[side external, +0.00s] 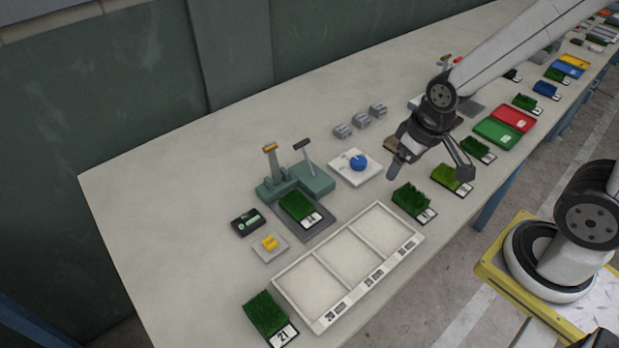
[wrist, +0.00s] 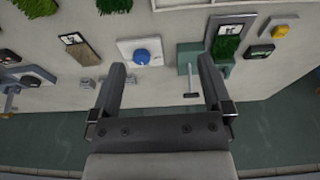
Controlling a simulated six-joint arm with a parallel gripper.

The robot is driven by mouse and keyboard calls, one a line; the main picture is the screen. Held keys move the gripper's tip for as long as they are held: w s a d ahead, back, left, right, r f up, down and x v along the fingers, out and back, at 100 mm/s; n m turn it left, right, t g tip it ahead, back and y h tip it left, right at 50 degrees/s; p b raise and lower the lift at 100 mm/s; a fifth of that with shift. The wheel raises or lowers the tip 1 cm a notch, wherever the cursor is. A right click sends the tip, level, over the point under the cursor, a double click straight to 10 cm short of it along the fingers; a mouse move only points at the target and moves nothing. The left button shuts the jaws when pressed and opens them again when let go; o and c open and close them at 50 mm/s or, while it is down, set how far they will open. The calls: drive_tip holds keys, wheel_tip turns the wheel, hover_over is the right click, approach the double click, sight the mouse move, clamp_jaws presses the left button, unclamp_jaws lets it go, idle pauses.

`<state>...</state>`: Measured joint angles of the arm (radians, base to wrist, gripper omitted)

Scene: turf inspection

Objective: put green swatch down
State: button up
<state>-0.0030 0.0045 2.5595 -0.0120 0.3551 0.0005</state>
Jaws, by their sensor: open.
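A green grass swatch (side external: 297,206) with a numbered label lies on a dark grey plate at the foot of a teal fixture (side external: 313,179). It also shows at the upper right of the wrist view (wrist: 225,47). Another green swatch (side external: 266,313) labelled 21 lies left of the white three-compartment tray (side external: 309,318), and one more (side external: 411,200) lies right of it. Which one the task means cannot be told. The tray's compartments are empty. My gripper (side external: 430,173) is open and empty above the table, right of the fixture; its fingers show apart in the wrist view (wrist: 162,70).
A white plate with a blue knob (side external: 357,163) stands between the fixture and my gripper. A black device (side external: 247,222) and a yellow piece (side external: 269,243) are left of the fixture. Grey blocks (side external: 360,120) sit behind. More swatches and red and green trays (side external: 513,117) line the right. The table's left is clear.

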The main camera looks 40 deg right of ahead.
sight(304, 207)
drive_tip(key=s+d+f+n+g+h, duration=0.3)
drive_tip(key=f+n+h, duration=0.4)
drive_tip(key=n, duration=0.7)
drive_tip(key=w+a+f+n+t, duration=0.1)
drive_tip(key=w+a+n+t, duration=0.2)
drive_tip(key=n+t, duration=0.1)
drive_tip(key=w+a+f+n+t+y, duration=0.1)
drive_tip(key=w+a+n+t, duration=0.2)
drive_tip(key=n, duration=0.4)
drive_tip(key=w+a+n+t+y, duration=0.1)
drive_tip(key=w+a+n+t, duration=0.3)
drive_tip(key=n+t, duration=0.1)
drive_tip(key=shift+f+n+t, duration=0.4)
drive_tip(key=shift+n, duration=0.3)
drive_tip(key=a+n+y, duration=0.1)
drive_tip(key=a, duration=0.1)
drive_tip(key=a+f+n+y, duration=0.1)
drive_tip(key=a+n+y, duration=0.1)
drive_tip(key=a+f+n+t+y, duration=0.1)
drive_tip(key=a+y, duration=0.1)
drive_tip(key=a, duration=0.1)
drive_tip(key=shift+s+f, duration=0.2)
drive_tip(key=shift+s, duration=0.2)
drive_tip(key=shift+x, duration=1.35)
drive_tip(key=shift+w, duration=0.1)
